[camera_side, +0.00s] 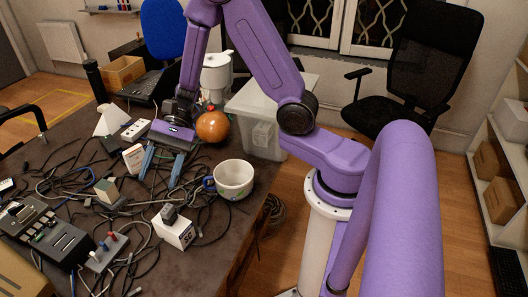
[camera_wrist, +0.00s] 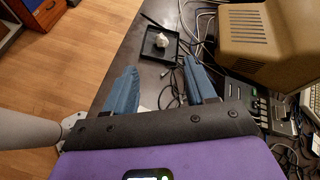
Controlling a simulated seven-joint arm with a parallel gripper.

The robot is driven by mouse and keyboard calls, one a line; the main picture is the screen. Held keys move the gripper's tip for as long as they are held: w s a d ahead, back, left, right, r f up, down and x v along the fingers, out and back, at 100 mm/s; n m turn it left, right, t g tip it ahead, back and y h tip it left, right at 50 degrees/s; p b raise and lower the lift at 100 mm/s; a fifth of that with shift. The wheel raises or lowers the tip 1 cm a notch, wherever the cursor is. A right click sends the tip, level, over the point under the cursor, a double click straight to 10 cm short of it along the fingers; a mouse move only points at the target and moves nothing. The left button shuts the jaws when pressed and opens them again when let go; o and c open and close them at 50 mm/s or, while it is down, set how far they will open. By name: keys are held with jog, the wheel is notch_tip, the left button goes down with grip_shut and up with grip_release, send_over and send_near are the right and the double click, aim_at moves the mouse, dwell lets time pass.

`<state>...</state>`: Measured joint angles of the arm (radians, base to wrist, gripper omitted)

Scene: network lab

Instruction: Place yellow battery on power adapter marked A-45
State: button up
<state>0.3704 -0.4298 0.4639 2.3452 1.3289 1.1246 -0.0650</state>
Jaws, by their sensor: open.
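My gripper (camera_side: 160,178) is open and empty, pointing down over the cable-strewn dark table in the side view. In the wrist view its two blue fingers stand wide apart, with my gripper's gap (camera_wrist: 160,76) over dark tabletop and cables. I cannot make out a yellow battery in either view. No A-45 marking is readable. Possible adapters in the side view are a white box (camera_side: 175,234) with a dark piece on top, near the front, and a small white block (camera_side: 134,158) just left of my gripper. A pale greenish block (camera_side: 107,191) stands further left.
A white mug (camera_side: 234,180) and an orange ball (camera_side: 212,127) are right of my gripper. A clear bin (camera_side: 262,128) stands behind the mug. A slotted device (camera_side: 62,246) is front left. The wrist view shows a black tray (camera_wrist: 152,54) and a beige case (camera_wrist: 265,42).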

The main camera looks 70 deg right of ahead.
jog(key=s+d+r+n+g+h, duration=0.15)
jog(key=s+n+g+h, duration=0.35)
jog(key=s+n, duration=0.75)
jog(key=s+d+r+n+t+h, duration=0.3)
jog(key=s+d+n+t+h, duration=0.3)
jog(key=n, duration=0.5)
jog(key=shift+s+d+n+t+h, duration=0.35)
jog(key=shift+s+d, duration=0.25)
jog(key=shift+s, duration=0.35)
